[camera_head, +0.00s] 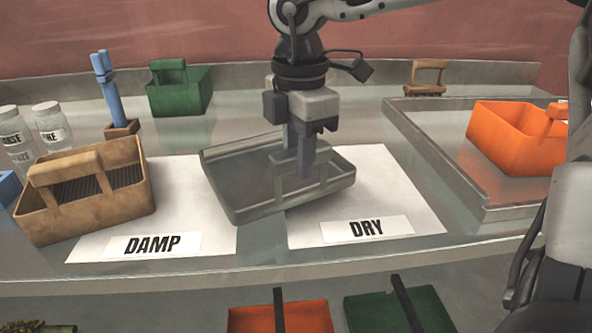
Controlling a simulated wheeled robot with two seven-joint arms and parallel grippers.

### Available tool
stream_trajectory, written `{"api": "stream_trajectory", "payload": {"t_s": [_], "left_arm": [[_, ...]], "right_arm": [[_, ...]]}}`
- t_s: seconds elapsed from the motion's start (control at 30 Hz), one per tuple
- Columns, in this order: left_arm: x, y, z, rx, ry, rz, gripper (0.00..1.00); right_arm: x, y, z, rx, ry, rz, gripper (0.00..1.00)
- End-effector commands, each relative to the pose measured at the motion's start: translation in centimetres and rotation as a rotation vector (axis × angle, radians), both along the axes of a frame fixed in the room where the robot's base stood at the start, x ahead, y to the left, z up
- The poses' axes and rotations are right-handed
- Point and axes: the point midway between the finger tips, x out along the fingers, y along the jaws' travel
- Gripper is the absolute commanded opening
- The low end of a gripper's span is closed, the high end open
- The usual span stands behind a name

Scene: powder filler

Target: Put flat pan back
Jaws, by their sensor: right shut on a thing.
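The flat pan (236,178) is a shallow grey tray with a handle, in the middle of the head camera view. It spans the gap between the paper marked DAMP (190,235) and the paper marked DRY (405,200). It looks slightly tilted; I cannot tell whether it touches the surface. My right gripper (300,163) reaches down from above and is shut on the pan's handle. The fingers hide part of the handle and the pan's right inside. My left gripper is not in view.
A brown box (100,215) with a handle stands on the left by the DAMP paper. A green box (180,98) and a small brown one (427,90) are behind. A grey-rimmed tray (470,207) with an orange box (510,150) lies right. Jars (50,125) stand far left.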

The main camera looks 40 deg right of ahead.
Motion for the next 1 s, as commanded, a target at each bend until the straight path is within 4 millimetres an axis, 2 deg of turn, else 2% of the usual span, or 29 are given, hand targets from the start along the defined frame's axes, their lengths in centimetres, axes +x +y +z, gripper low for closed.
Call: {"api": "stream_trajectory", "payload": {"t_s": [0.2, 0.53, 0.57, 0.63, 1.0], "left_arm": [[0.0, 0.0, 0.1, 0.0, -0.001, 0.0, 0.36], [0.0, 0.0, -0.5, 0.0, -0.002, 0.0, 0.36], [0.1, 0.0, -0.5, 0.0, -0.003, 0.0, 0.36], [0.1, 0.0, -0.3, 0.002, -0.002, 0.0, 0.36], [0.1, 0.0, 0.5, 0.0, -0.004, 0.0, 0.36]], "right_arm": [[0.0, 0.0, -2.9, 0.001, 0.001, 0.0, 0.0], [0.0, 0.0, -3.4, 0.0, -0.003, -0.001, 0.0], [0.0, 0.0, -3.4, 0.0, 0.0, -0.001, 0.28], [0.0, 0.0, -3.2, 0.0, 0.0, -0.001, 0.47], [0.0, 0.0, -2.7, 0.0, 0.001, -0.001, 0.47]]}}
